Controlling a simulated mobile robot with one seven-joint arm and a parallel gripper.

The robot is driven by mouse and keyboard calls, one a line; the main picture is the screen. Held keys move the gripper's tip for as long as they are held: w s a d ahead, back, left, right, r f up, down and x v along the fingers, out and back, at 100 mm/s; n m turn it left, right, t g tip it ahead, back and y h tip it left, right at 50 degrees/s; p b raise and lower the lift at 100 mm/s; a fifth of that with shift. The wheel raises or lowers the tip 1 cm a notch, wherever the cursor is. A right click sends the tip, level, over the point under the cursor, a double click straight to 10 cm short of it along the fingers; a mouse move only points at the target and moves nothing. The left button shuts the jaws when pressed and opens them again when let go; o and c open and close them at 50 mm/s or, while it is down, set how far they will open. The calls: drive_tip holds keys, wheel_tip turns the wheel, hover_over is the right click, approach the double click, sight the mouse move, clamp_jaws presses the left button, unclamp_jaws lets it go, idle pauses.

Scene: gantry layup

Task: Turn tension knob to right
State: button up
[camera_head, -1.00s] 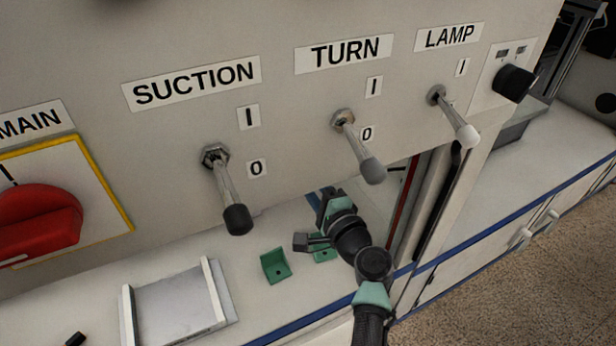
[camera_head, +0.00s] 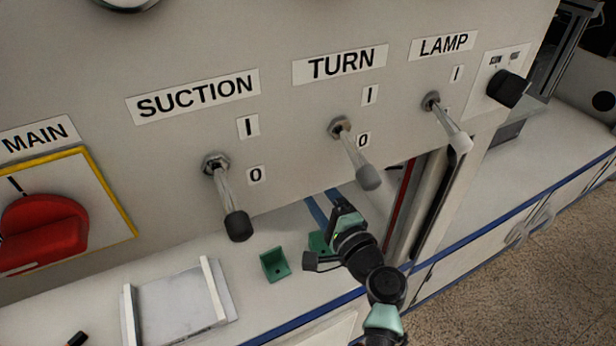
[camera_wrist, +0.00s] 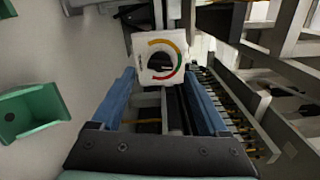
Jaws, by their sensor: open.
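In the wrist view, a white square plate with a yellow, green and red arc (camera_wrist: 160,50) lies ahead of my gripper (camera_wrist: 160,78). A dark round part shows in the middle of the arc; I cannot tell for sure that it is the tension knob. My blue fingers are apart, one on each side below the plate, with nothing held between them. In the head view, my gripper (camera_head: 323,205) is low under the switch panel, partly hidden by my wrist. No label reading tension is legible.
The panel above carries a red MAIN knob (camera_head: 45,232), the SUCTION lever (camera_head: 229,205), TURN lever (camera_head: 358,165), LAMP lever (camera_head: 450,128) and a black knob (camera_head: 507,89). Green brackets (camera_head: 274,264) and a grey tray (camera_head: 180,305) are on the white bench. Metal framing (camera_wrist: 275,75) crowds the wrist view's right.

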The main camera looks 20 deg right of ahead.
drive_tip(key=s+d+p, duration=0.1)
drive_tip(key=s, duration=0.8)
drive_tip(key=shift+d, duration=0.35)
